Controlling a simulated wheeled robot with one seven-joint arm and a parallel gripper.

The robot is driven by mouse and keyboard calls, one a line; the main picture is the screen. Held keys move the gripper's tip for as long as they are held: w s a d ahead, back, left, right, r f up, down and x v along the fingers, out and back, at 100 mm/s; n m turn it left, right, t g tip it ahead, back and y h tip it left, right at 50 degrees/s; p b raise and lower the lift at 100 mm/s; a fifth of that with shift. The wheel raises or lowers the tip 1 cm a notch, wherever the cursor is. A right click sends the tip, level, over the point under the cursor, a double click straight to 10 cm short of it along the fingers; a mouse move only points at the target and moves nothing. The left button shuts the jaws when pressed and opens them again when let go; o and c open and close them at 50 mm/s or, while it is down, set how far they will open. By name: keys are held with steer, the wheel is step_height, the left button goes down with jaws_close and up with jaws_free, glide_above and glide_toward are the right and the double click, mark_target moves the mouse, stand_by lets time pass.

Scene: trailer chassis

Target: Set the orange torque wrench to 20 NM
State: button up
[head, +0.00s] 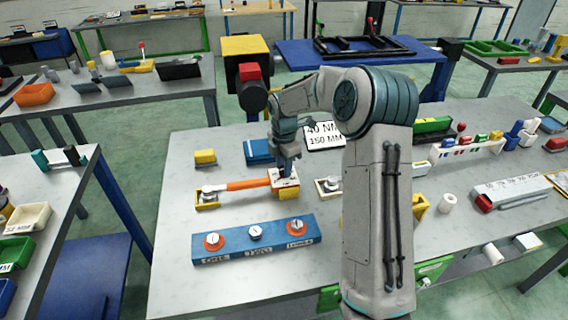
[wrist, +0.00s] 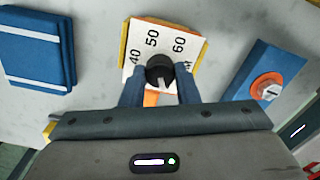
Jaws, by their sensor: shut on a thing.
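The orange torque wrench (head: 246,184) lies on the grey table in the head view, its left end on a small yellow holder (head: 207,204). At its right end is a white dial plate (head: 285,184), which in the wrist view (wrist: 152,41) shows the numbers 40, 50 and 60. A black knob (wrist: 160,70) with a pale pointer sits on the plate. My gripper (wrist: 160,85) reaches down from above, with its two blue fingers shut on the knob's sides. The pointer appears to point toward my palm, away from the visible numbers. The lower dial is hidden.
A blue box with three dials (head: 255,240) sits just in front of the wrench. A blue case (head: 258,151) and a small yellow block (head: 205,157) lie behind it. A sign (head: 324,135) reading 40 NM, 150 MM stands behind. The table's front left is clear.

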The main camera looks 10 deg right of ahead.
steer(key=shift+n, duration=0.3)
stand_by(0.4)
steer(key=o, duration=1)
steer(key=shift+r, duration=0.1)
step_height(320, 180, up, 14)
steer(key=shift+f+b, duration=0.15)
steer(key=shift+b, duration=0.45)
